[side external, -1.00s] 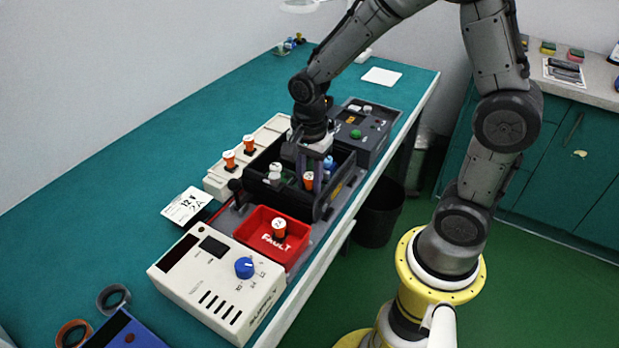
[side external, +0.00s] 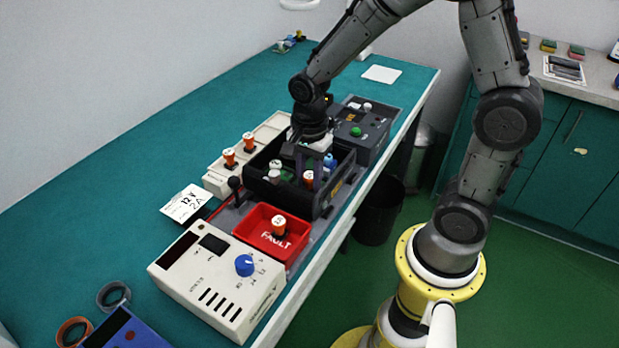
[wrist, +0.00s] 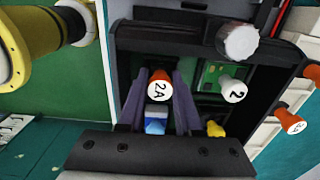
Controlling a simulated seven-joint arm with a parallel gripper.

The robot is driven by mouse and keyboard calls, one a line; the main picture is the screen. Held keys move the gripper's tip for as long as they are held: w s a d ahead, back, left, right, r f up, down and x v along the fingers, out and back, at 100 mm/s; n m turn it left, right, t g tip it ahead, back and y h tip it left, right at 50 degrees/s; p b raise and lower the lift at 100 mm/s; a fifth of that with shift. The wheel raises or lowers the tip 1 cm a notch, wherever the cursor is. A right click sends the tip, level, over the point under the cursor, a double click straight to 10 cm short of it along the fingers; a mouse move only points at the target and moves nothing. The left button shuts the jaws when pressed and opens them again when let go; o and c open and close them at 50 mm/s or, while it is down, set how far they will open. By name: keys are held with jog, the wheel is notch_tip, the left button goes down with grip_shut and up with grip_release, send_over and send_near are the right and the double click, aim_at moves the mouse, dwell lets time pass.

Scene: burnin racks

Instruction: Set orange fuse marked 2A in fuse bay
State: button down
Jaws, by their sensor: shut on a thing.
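An orange fuse (wrist: 160,88) with a white cap marked 2A stands between my gripper's fingers (wrist: 159,92), which are shut on it. The same fuse (side external: 308,180) shows in the side view inside the black open-topped fuse bay (side external: 322,201). My gripper (side external: 309,165) reaches down into this bay from above. The fuse's lower end is hidden, so I cannot tell whether it is seated.
A red FAULT tray (side external: 292,252) holds another orange fuse (side external: 279,226). A pale rack (side external: 216,181) with two orange fuses stands behind the bay. A card (side external: 187,204) reads 12 V 2A. A cream supply box (side external: 215,285) stands in front. The bay's walls rise close around my fingers.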

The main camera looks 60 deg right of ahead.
jog(key=shift+f, duration=0.1)
jog(key=c, duration=0.6)
grip_release()
jog(key=shift+c, duration=0.2)
jog(key=shift+o, duration=0.6)
jog(key=shift+s, duration=0.1)
jog(key=shift+r, duration=2.6)
jog(key=shift+r, duration=2)
